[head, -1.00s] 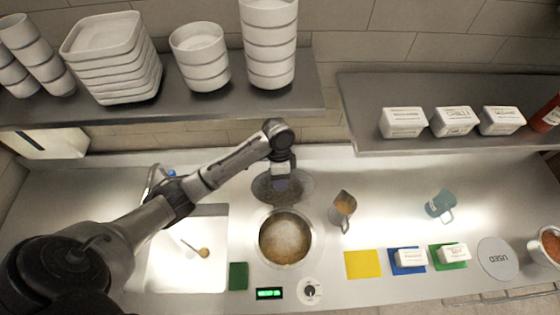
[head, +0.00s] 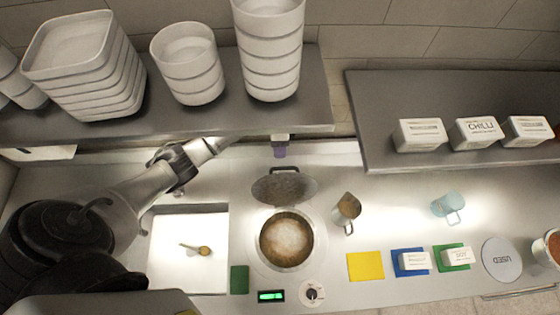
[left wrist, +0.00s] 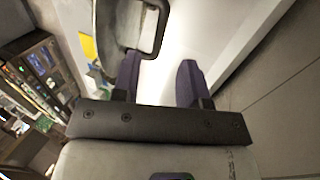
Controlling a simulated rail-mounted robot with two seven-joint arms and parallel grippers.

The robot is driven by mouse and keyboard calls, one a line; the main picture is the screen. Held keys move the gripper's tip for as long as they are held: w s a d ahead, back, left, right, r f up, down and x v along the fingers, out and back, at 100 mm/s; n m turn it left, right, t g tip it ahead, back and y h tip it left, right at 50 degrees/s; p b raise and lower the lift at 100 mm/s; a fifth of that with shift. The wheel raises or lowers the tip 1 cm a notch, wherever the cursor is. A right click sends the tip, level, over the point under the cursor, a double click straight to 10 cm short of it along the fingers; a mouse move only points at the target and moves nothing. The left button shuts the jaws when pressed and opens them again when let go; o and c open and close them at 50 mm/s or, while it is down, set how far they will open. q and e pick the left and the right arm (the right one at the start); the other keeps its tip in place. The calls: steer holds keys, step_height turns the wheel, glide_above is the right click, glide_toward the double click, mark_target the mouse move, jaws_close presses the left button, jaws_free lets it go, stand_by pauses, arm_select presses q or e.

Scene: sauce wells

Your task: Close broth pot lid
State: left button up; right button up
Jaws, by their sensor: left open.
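The broth pot (head: 318,243) is set in the counter, and brown broth shows in it. Its dark round lid (head: 284,190) stands open behind the pot, tilted back, with a bar handle (head: 284,169) at its top edge. My left gripper (head: 280,152) is behind the lid near the wall, partly hidden by the shelf. In the left wrist view its two purple fingers (left wrist: 158,80) are apart with nothing between them. The lid handle (left wrist: 160,30) is just beyond the fingertips there, apart from them. My right gripper is not in view.
A shelf (head: 200,125) with stacked bowls overhangs the left arm. A knob (head: 312,293) and green display (head: 271,296) are in front.

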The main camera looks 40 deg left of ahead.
mark_target(284, 184)
arm_select(q)
steer(key=p+x, duration=0.1)
steer(key=x, duration=0.6)
steer(key=shift+f, duration=0.3)
steer(key=shift+d, duration=0.1)
steer(key=shift+c, duration=0.4)
jaws_close()
